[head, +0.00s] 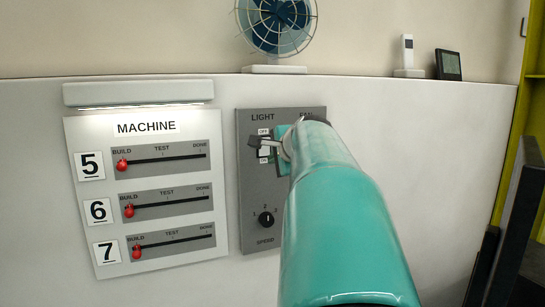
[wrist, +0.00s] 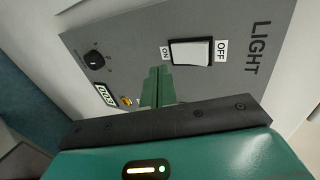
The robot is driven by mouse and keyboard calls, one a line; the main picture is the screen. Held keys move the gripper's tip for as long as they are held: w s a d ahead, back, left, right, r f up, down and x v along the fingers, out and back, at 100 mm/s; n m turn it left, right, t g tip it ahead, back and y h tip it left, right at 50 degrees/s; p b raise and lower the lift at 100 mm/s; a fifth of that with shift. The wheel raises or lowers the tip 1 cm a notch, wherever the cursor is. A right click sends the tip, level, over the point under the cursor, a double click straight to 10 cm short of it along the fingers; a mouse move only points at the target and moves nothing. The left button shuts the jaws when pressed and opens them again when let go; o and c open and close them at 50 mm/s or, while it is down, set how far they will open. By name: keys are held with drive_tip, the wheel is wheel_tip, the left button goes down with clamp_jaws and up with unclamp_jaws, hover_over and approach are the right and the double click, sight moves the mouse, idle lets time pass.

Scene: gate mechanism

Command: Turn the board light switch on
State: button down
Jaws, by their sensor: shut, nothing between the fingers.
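The light switch is a white rocker (wrist: 190,52) on a grey board (wrist: 130,45), with an ON label at one end and an OFF label at the other. In the head view the switch (head: 264,149) is partly covered by my arm's end, with OFF above and ON below. My gripper (wrist: 158,72) is shut and empty. Its green fingertips are close beside the ON end of the rocker in the wrist view. I cannot tell whether they touch it or the board. The rocker's tilt is hard to make out.
A speed knob (head: 266,219) sits lower on the board. A machine panel (head: 106,262) with three red-handled sliders is to the left, under a lamp bar (head: 138,93) with a bright underside. A fan (head: 277,25) stands on the ledge above. My arm hides the board's right side.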

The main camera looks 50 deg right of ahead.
drive_tip(key=s+a+r, duration=0.1)
drive_tip(key=s+a, duration=0.4)
drive_tip(key=s, duration=0.3)
drive_tip(key=shift+s, duration=0.25)
